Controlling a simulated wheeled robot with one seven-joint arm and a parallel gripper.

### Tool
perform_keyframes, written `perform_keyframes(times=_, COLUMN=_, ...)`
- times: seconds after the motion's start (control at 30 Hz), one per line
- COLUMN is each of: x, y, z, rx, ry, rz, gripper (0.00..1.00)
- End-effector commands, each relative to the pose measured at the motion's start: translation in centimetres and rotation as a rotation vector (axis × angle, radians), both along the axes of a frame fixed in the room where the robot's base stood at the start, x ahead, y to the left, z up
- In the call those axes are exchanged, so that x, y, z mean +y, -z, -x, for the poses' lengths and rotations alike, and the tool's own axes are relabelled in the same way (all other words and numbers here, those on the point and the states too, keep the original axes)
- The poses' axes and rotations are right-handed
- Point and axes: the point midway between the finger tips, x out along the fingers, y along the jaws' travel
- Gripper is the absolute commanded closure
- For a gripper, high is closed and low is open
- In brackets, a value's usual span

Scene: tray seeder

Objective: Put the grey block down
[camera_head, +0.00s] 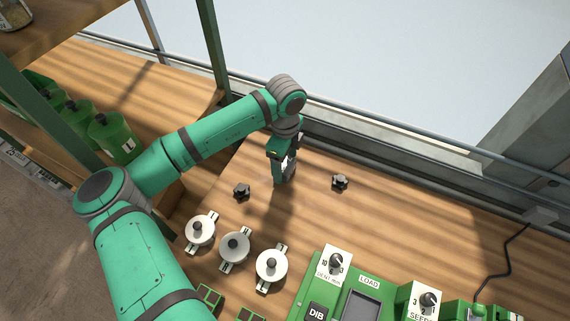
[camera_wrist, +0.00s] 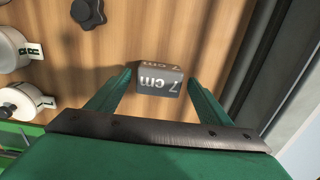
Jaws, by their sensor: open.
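The grey block (camera_wrist: 160,80), marked "7 cm" in white on two faces, shows in the wrist view over the wooden bench. My gripper (camera_wrist: 159,84) is open, with one green finger to each side of the block and a visible gap between each fingertip and it. In the head view my gripper (camera_head: 285,168) points down close above the bench near its back edge. There the block is hard to make out among the fingers. The block looks upright on the bench, but its underside is hidden.
Two dark star knobs (camera_head: 242,190) (camera_head: 340,181) lie left and right of my gripper. Several white round lidded pieces (camera_head: 235,246) stand in front. A green seeder panel (camera_head: 337,292) is at the front right. A window rail (camera_head: 400,154) runs behind; the bench right of the gripper is fairly clear.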

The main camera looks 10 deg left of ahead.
Motion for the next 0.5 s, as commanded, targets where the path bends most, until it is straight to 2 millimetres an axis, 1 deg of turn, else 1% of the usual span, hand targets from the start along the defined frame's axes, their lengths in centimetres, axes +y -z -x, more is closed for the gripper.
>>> perform_keyframes(times=0.3, x=0.0, y=-6.3, z=0.0, rx=-0.003, ry=0.002, rz=0.001, gripper=0.27)
perform_keyframes(times=0.5, x=0.0, y=-9.3, z=0.0, rx=-0.002, ry=0.001, rz=0.0, gripper=0.27)
